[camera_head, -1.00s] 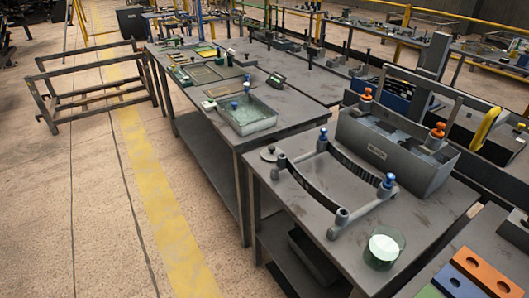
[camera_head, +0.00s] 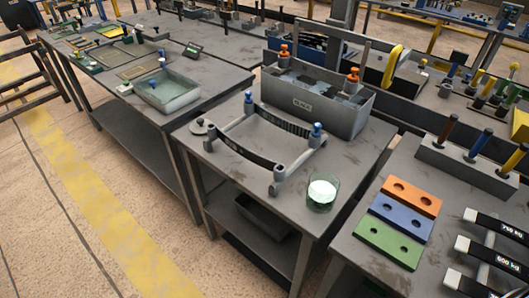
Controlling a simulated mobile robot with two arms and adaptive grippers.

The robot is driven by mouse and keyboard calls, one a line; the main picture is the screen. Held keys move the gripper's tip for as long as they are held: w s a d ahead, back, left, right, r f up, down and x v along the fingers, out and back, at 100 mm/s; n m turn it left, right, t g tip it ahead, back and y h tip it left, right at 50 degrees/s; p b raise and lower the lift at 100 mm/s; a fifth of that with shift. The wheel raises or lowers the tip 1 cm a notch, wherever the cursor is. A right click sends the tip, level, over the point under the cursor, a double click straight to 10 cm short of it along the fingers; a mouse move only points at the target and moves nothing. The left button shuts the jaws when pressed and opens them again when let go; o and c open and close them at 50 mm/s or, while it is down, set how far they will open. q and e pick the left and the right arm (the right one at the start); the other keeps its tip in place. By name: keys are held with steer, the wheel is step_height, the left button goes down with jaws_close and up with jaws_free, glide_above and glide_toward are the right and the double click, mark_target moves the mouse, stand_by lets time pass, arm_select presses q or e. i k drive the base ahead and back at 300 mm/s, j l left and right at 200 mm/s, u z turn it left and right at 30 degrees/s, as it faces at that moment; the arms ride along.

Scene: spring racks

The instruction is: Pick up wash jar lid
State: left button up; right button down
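A glass jar (camera_head: 322,194) with pale contents stands open near the front right of the middle table (camera_head: 240,185). A small round grey lid with a knob (camera_head: 199,126) lies flat at the left edge of the same table, beside a grey frame (camera_head: 262,152) with blue-topped knobs. It looks like the wash jar lid, though I read no label on it. The frame stands between the lid and the jar. Neither of my grippers is in view.
A grey bin (camera_head: 315,107) with orange-topped knobs stands behind the frame. At right, a table holds orange, blue and green plates (camera_head: 395,222), a peg block (camera_head: 470,163) and weight-labelled bars. A glass tray (camera_head: 167,90) sits on the left table. The floor at lower left is clear.

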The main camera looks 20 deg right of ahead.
mark_target(198, 127)
steer(key=j+z, duration=0.1)
steer(key=z, duration=0.55)
steer(key=i+j+z, duration=0.15)
steer(key=j+z, duration=0.5)
steer(key=j, duration=0.25)
steer(key=j+z, duration=0.35)
steer(key=i+j, duration=0.05)
steer(key=j, duration=0.05)
